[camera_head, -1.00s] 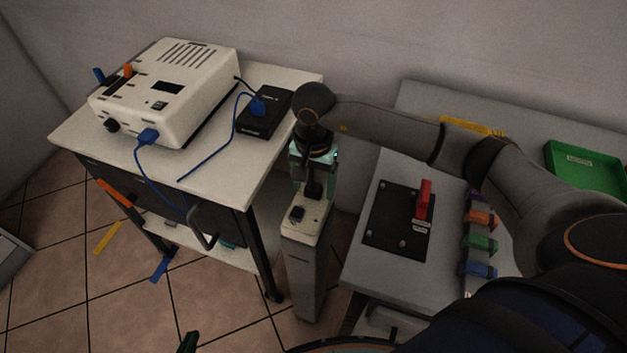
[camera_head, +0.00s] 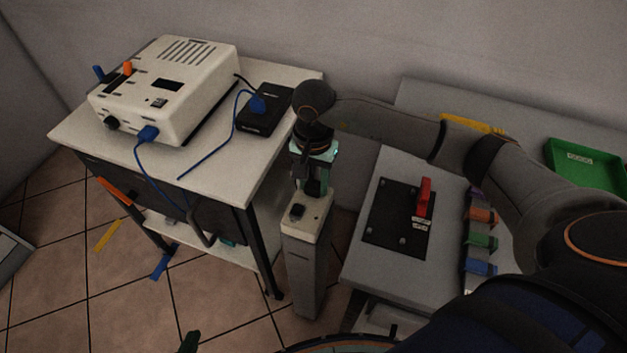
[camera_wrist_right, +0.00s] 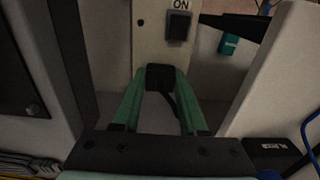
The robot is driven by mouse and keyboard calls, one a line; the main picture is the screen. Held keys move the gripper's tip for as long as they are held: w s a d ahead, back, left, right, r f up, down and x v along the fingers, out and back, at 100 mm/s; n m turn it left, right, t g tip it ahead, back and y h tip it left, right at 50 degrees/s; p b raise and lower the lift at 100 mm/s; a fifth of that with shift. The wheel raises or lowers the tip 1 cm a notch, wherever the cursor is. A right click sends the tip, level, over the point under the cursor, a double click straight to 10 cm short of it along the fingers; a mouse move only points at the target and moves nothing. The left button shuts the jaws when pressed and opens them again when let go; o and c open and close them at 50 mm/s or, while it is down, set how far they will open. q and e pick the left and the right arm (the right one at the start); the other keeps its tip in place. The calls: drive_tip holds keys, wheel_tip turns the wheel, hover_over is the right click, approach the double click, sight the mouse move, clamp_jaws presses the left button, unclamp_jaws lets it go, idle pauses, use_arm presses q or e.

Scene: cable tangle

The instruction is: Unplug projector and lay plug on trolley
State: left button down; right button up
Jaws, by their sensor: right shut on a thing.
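The white projector (camera_head: 165,90) sits on the white-topped trolley (camera_head: 225,165) at the left. A narrow pale post (camera_head: 304,260) stands just right of the trolley, with a dark switch (camera_head: 297,211) on its top; the right wrist view reads "ON" beside the switch (camera_wrist_right: 179,25). My right gripper (camera_head: 316,189) points down at the post top. In the right wrist view its green fingers (camera_wrist_right: 161,82) are shut on a black plug (camera_wrist_right: 160,72), which looks against the post face; its contact is partly hidden.
A black box (camera_head: 264,110) with a blue plug and blue cable (camera_head: 233,135) lies on the trolley. The trolley's front corner is bare. Right of the post, a grey bench holds a black plate (camera_head: 385,220) with a red lever (camera_head: 424,197) and a green tray (camera_head: 585,170).

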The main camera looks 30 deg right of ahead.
sight(313, 184)
clamp_jaws()
drive_tip(key=shift+r, duration=0.1)
drive_tip(key=shift+r, duration=0.15)
drive_tip(key=shift+r+p, duration=0.4)
drive_tip(key=shift+r, duration=0.05)
drive_tip(key=shift+r+p, duration=0.4)
drive_tip(key=shift+r, duration=0.5)
